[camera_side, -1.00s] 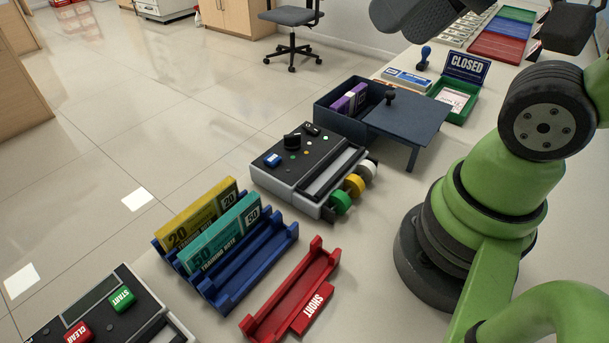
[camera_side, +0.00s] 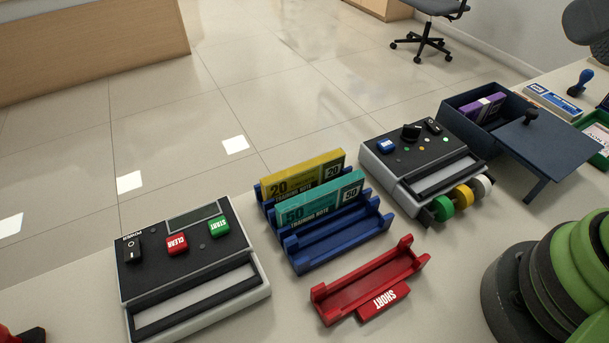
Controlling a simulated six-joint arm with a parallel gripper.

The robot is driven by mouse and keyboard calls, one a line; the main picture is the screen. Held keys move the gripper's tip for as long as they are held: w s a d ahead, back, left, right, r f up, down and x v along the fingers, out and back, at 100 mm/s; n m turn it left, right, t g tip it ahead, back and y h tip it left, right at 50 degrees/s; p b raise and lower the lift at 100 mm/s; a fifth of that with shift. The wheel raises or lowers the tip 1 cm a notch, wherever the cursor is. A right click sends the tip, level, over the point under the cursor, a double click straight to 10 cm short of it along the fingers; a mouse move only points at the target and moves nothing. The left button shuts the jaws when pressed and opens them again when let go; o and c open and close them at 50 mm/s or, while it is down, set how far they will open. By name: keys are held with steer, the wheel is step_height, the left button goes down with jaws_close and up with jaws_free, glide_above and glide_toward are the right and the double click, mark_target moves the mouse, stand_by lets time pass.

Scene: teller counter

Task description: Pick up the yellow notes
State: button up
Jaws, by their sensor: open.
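The yellow notes (camera_side: 308,172), a bundle marked 20, stand upright in the rear slot of a blue rack (camera_side: 345,243). A teal bundle marked 50 (camera_side: 322,205) stands in the slot just in front and hides the lower part of the yellow notes. The front slot of the rack is empty. My gripper is not in view. Only green and dark parts of my arm show at the lower right edge.
A red tray marked SHORT (camera_side: 370,283) lies empty in front of the rack. A machine with START and CLEAR buttons (camera_side: 190,270) stands left. A machine with coloured rollers (camera_side: 420,160) and a navy box (camera_side: 545,150) stand right.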

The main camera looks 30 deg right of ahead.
steer(key=n+g+h, duration=0.2)
steer(key=n+g, duration=0.5)
steer(key=n, duration=1.5)
glide_above(305, 165)
steer(key=f, duration=2.1)
steer(key=shift+d, duration=0.3)
steer(key=shift+a+f, duration=0.2)
steer(key=shift+f, duration=1.35)
steer(key=shift+a+f, duration=0.15)
steer(key=shift+f, duration=1.4)
jaws_close()
